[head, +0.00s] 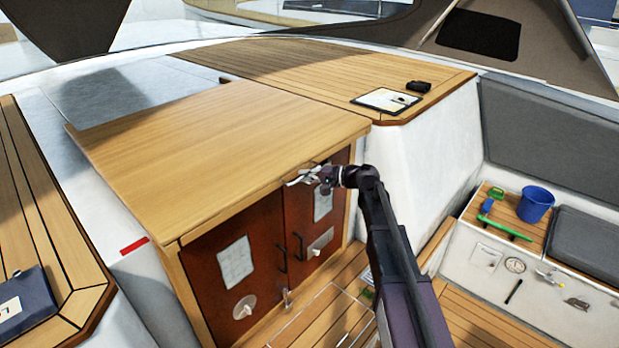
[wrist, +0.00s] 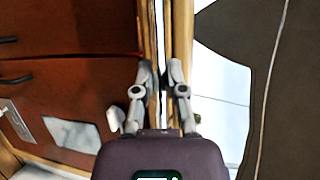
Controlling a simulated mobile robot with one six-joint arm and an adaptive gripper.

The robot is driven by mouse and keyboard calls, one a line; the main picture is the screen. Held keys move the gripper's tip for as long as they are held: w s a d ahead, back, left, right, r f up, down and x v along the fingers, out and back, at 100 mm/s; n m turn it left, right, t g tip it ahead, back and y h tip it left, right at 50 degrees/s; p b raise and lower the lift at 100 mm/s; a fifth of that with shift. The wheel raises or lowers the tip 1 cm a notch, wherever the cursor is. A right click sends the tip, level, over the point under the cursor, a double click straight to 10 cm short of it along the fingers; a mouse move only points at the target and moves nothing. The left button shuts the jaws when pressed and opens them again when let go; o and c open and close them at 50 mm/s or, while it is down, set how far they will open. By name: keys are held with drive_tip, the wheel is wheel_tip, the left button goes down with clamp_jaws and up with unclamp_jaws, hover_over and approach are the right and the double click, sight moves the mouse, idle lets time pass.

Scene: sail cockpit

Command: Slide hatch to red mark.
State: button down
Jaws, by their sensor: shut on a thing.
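The hatch (head: 225,140) is a wide, planked wooden panel lying over the companionway, above red-brown doors. My gripper (head: 302,178) is at its front edge, right of the middle. In the wrist view my gripper's two fingers (wrist: 162,72) stand on either side of a narrow wooden strip, the hatch's edge, and are shut on it. The exact contact is small and partly hidden. The red mark (head: 134,246) is a short stripe on the white deck, left of the hatch's front left corner and apart from it.
Red-brown doors (head: 262,255) with dark handles stand below the hatch. A wooden deck (head: 290,65) behind carries a chart and a small black object. At right, a blue bucket (head: 536,204) stands by a grey cushion. A dark blue book (head: 28,302) lies at left.

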sight(283, 164)
drive_tip(key=w+a, duration=0.4)
drive_tip(key=a, duration=0.1)
drive_tip(key=w+a, duration=0.2)
drive_tip(key=a, duration=0.1)
drive_tip(key=shift+w+a, duration=0.15)
drive_tip(key=shift+w, duration=0.1)
drive_tip(key=c, duration=0.7)
unclamp_jaws()
drive_tip(key=shift+s, duration=0.15)
